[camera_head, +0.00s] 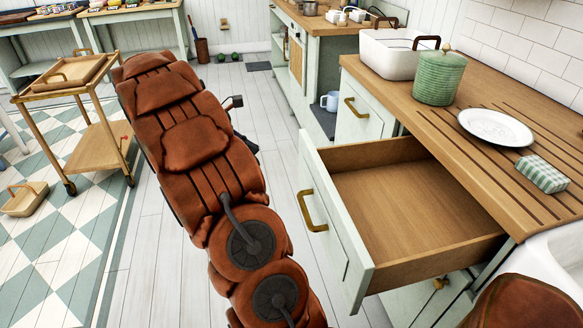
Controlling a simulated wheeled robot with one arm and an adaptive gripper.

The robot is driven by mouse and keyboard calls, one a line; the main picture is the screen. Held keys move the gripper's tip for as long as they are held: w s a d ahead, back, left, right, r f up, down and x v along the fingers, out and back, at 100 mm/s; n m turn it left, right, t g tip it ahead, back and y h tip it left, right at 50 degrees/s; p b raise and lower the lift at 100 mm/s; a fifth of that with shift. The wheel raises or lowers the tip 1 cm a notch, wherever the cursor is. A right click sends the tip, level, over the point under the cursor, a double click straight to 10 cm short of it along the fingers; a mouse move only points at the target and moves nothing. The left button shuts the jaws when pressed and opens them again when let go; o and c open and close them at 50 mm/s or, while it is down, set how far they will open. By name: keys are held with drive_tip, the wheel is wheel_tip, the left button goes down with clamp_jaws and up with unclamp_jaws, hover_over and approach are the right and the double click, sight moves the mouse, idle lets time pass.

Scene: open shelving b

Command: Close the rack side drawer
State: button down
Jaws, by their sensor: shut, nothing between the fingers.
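The rack side drawer (331,225) is pulled well out from under the wooden counter at the right. Its front is pale green with a brass handle (312,211) facing left. The wooden inside (415,200) looks empty. My rust-brown arm stretches from the bottom centre to the upper left, left of the drawer front and apart from it in the picture. I cannot make out my gripper's fingers; the arm hides what lies behind it. Small dark parts show at the arm's right edge, but I cannot tell what they are.
The counter (405,92) holds a white basin (387,57), a green lidded pot (439,78), a white plate (495,127) and a checked box (541,173). A wooden trolley (97,150) stands left of my arm. White floor (284,125) is clear between arm and cabinets.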

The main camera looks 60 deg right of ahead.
sight(301, 165)
drive_tip(key=x, duration=0.4)
drive_tip(key=d+r+x, duration=0.1)
drive_tip(key=x, duration=0.3)
drive_tip(key=b+x, duration=0.1)
drive_tip(key=x, duration=0.3)
drive_tip(key=shift+s+d, duration=0.4)
drive_tip(key=shift+s, duration=0.2)
drive_tip(key=shift+s+d, duration=0.4)
drive_tip(key=shift+s+r, duration=0.1)
